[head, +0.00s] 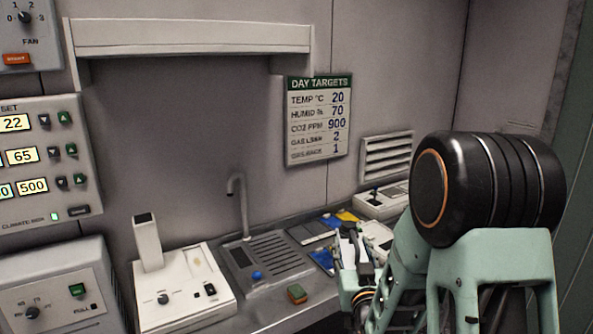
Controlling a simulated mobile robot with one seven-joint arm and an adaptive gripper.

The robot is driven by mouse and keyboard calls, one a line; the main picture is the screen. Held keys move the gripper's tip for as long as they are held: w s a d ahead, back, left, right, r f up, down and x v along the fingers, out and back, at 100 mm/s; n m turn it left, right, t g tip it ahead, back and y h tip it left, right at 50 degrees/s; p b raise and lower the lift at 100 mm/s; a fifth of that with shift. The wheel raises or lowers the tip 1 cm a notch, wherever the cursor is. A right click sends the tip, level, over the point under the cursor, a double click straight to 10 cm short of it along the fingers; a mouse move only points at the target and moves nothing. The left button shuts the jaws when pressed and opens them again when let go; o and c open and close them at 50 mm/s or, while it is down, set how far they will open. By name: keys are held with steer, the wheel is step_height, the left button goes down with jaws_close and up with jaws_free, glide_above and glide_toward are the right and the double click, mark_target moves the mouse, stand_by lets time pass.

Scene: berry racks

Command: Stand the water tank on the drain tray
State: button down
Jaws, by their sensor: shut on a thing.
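The drain tray (282,262) is a grey slotted panel set in the counter below a bent metal tap. A small blue round piece (257,276) shows at its front; I cannot tell whether it is part of a larger object. My gripper (348,248) is over the counter to the right of the tray, apart from it. It is small in view and partly hidden by my own arm. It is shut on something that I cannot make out. I cannot clearly identify the water tank.
A white appliance (180,290) with an upright post stands left of the tray. An orange and green block (297,293) lies at the counter's front. A shelf (190,37) overhangs the wall.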

mark_target(352, 233)
step_height(352, 233, up, 7)
steer(key=p, duration=0.5)
steer(key=shift+r+p, duration=0.15)
steer(key=shift+p, duration=0.2)
steer(key=shift+r, duration=0.1)
steer(key=shift+a, duration=0.15)
